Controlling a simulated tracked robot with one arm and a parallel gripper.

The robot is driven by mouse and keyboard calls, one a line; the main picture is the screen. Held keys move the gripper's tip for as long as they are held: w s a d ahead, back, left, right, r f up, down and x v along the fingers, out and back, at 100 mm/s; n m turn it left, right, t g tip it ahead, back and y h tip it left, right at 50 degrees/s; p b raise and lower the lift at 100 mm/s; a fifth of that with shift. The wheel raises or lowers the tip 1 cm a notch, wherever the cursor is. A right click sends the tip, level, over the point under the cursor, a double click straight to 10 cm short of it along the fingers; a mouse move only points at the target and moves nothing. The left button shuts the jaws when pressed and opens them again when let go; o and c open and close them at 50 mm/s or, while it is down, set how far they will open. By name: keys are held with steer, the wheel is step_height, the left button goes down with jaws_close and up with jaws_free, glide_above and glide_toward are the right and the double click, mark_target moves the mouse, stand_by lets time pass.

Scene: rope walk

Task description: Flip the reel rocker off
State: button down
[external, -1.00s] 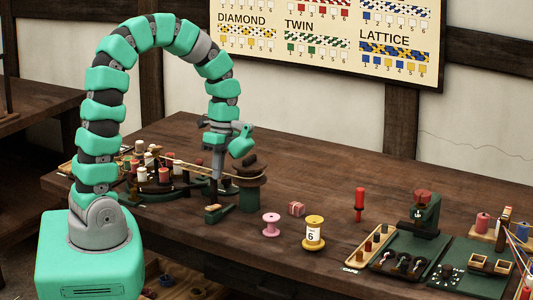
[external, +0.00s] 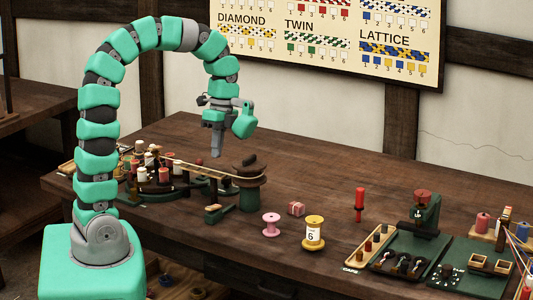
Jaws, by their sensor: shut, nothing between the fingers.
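A small green block with a pale tilted top (external: 217,213) sits on the table in front of the green post; it looks like the reel rocker, but no label on it is readable. Which way its top is pressed is too small to tell. My gripper (external: 215,155) points down, shut and empty, in the air above the block and apart from it. The green post with a dark reel (external: 249,185) stands just right of the block, with a pale rope around it.
A braiding stand with several bobbins (external: 160,180) is left of the block. Further right are a red-handled tool (external: 359,204) and green trays (external: 410,247).

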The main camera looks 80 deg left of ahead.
mark_target(211, 207)
steer(key=b+x, duration=0.1)
steer(key=x, duration=1.3)
steer(key=shift+b, duration=0.3)
